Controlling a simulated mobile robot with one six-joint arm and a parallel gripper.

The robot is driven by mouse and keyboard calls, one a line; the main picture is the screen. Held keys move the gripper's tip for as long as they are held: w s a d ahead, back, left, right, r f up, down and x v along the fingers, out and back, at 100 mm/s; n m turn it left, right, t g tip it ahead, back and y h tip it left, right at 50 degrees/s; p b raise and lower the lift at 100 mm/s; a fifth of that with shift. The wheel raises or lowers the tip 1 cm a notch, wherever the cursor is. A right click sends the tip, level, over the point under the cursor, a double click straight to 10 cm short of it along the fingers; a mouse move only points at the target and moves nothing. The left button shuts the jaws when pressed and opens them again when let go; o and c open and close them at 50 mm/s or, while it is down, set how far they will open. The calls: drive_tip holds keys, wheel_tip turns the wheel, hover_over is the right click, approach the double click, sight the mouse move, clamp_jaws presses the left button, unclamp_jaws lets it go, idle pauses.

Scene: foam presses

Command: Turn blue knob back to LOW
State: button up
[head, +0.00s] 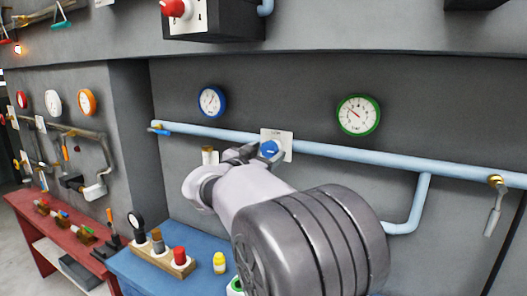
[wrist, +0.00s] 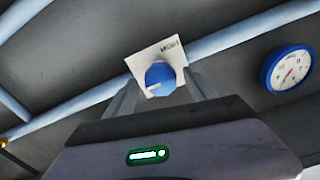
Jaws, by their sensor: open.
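The blue knob (head: 269,148) sits on a white plate (head: 286,142) fixed over the light-blue pipe. In the wrist view the knob (wrist: 160,78) is near the centre, and its white mark points left and slightly down. The small lettering on the plate (wrist: 143,62) is hard to read. My gripper (head: 258,153) is at the knob in the head view. Its fingers are open, one on each side of the knob in the wrist view (wrist: 162,92). I cannot tell whether they touch it.
A blue-rimmed gauge (head: 211,101) and a green-rimmed gauge (head: 358,115) hang above the pipe (head: 340,153). A brass-mounted lever (head: 493,205) hangs at the right. Below, a blue bench (head: 150,268) holds a wooden block with several knobs and a yellow bottle (head: 219,263).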

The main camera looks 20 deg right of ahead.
drive_tip(key=shift+x, duration=0.9)
drive_tip(key=c, duration=1.4)
